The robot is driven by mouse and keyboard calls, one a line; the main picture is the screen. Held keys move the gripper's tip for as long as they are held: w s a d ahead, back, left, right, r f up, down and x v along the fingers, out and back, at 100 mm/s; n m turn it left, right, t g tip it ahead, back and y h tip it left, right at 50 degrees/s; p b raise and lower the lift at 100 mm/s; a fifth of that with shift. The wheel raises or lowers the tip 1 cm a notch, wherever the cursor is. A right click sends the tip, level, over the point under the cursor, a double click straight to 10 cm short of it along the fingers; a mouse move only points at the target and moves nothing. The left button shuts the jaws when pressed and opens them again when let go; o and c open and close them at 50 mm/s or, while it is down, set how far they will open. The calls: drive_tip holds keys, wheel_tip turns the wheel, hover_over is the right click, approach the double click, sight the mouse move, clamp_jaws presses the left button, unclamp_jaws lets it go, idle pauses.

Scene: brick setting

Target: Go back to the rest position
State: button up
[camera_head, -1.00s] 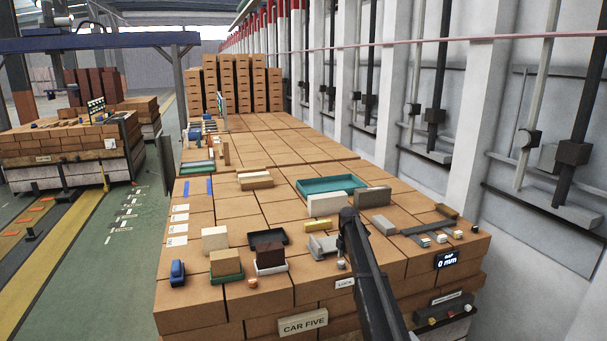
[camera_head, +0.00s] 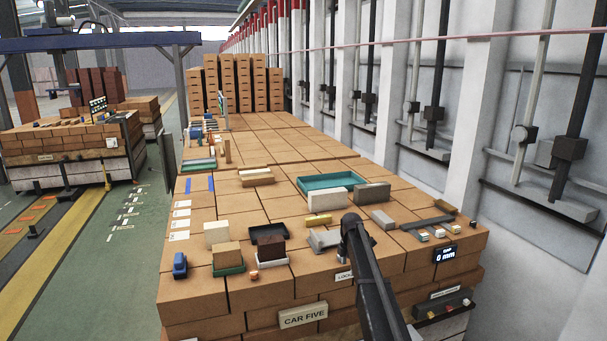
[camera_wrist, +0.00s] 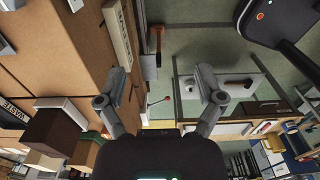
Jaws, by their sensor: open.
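My gripper (camera_wrist: 163,82) shows in the wrist view with its two grey fingers spread wide and nothing between them. Past the fingers are the side of the brick stack and the floor beyond it. In the head view my dark arm (camera_head: 368,275) reaches up from the bottom over the front right of the brick-topped car. My fingers cannot be made out in that view. A grey bracket-like block (camera_head: 323,240) lies just left of the arm's upper end.
The brick top holds a teal tray (camera_head: 312,184), a black tray (camera_head: 268,233), a white block (camera_head: 217,233), a brown block (camera_head: 227,254), a yellow bar (camera_head: 318,219) and a blue item (camera_head: 180,264). A white wall stands right; green floor (camera_head: 105,265) is open left.

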drive_tip(key=s+f+m+b, duration=0.4)
drive_tip(key=s+m, duration=0.3)
drive_tip(key=s, duration=0.6)
drive_tip(key=s+f+m+b, duration=0.5)
drive_tip(key=s+m, duration=0.2)
drive_tip(key=s, duration=0.7)
drive_tip(key=s+f+m+b, duration=0.4)
drive_tip(key=s+m, duration=0.3)
drive_tip(key=s, duration=0.7)
drive_tip(key=shift+d+f+m, duration=0.2)
drive_tip(key=shift+f+m, duration=0.1)
drive_tip(key=shift+f, duration=0.15)
